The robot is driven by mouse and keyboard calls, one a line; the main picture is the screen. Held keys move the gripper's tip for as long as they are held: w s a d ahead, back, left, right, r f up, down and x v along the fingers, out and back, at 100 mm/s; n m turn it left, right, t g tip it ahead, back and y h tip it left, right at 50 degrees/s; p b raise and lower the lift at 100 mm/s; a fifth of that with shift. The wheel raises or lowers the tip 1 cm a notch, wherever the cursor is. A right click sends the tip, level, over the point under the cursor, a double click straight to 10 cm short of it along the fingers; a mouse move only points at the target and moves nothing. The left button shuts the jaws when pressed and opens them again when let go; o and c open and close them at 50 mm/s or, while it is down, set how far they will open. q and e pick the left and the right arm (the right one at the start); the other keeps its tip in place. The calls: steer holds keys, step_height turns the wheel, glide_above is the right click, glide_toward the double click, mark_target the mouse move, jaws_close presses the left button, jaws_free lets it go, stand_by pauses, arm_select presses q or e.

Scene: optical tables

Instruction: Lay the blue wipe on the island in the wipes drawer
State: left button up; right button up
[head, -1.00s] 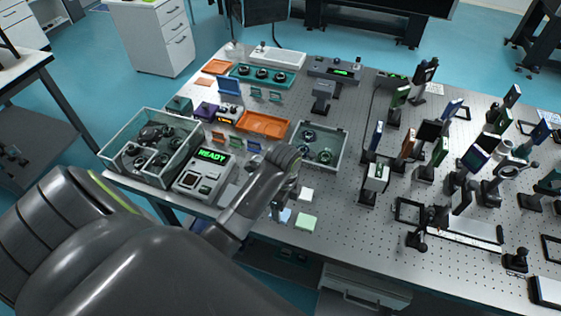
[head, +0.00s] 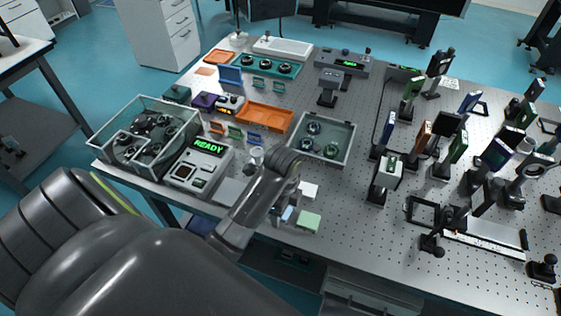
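A small light-blue patch, apparently the blue wipe (head: 287,214), shows at the island's near edge, partly hidden by my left gripper. My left gripper (head: 280,203) is over or beside it, pointing down. Its fingers are small and partly covered by my wrist, so I cannot tell if they are open or touch the wipe. A pale green wipe (head: 308,221) and a white wipe (head: 309,190) lie to its right. A grey drawer front (head: 365,299) shows below the tabletop; whether it is the wipes drawer, or open, I cannot tell. My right gripper is out of view.
A grey-rimmed tray with round optics (head: 321,138) stands just beyond my gripper. A READY device (head: 200,165), a clear box (head: 146,135) and an orange tray (head: 265,117) are to the left. Many posts with mounted optics crowd the right. Bare perforated tabletop (head: 350,215) lies right of the wipes.

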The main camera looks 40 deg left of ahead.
arm_select(q)
steer(key=c, duration=1.1)
steer(key=shift+r, duration=0.1)
